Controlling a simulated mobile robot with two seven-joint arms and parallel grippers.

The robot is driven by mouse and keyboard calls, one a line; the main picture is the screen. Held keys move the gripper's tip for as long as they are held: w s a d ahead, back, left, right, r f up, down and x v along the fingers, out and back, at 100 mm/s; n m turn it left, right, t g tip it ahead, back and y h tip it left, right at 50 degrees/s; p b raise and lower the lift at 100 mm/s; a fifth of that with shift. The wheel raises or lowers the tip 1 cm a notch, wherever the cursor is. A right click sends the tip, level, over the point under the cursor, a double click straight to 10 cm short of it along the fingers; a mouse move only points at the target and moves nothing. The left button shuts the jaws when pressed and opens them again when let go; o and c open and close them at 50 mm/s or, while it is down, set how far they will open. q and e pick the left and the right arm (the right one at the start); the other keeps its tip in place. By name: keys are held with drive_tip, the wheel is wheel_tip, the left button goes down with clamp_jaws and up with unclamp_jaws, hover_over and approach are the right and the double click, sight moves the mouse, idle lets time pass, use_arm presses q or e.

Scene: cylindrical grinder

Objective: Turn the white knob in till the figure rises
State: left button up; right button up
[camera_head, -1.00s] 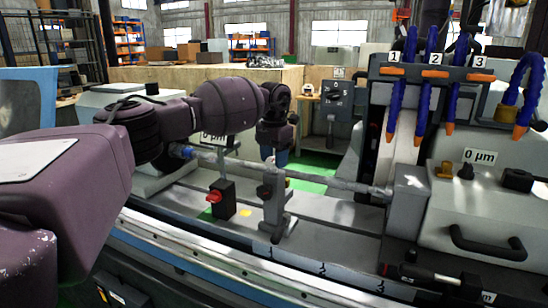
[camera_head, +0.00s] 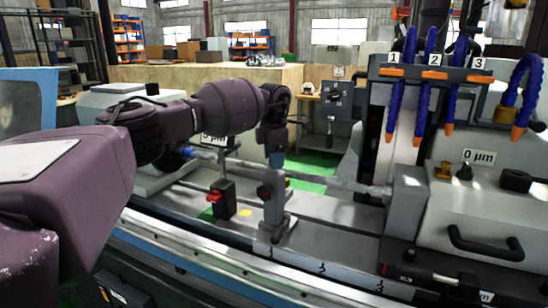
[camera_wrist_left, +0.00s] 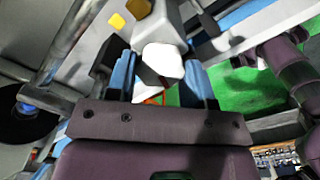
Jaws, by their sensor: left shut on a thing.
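In the left wrist view, the white knob (camera_wrist_left: 163,62) sits between the two blue fingers of my left gripper (camera_wrist_left: 161,82), which is shut on it. In the head view, my left gripper (camera_head: 275,155) points down at the upper part of a grey rest stand (camera_head: 275,222) by the long shaft (camera_head: 345,184). The knob itself is hidden there. A figure sign (camera_head: 214,138) behind my arm is partly covered and seems to read 5 µm. Another sign (camera_head: 480,156) at the right reads 0 µm. My right gripper is not in view.
Blue coolant hoses (camera_head: 424,85) hang by the grinding wheel at the right. The grey machine bed (camera_head: 330,235) has some free room between the stand and the right-hand block (camera_head: 408,200).

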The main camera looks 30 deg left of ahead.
use_arm(q)
drive_tip(key=shift+m, duration=0.6)
drive_tip(key=o, duration=0.9)
drive_tip(key=shift+o, duration=0.2)
wheel_tip(320, 180, up, 11)
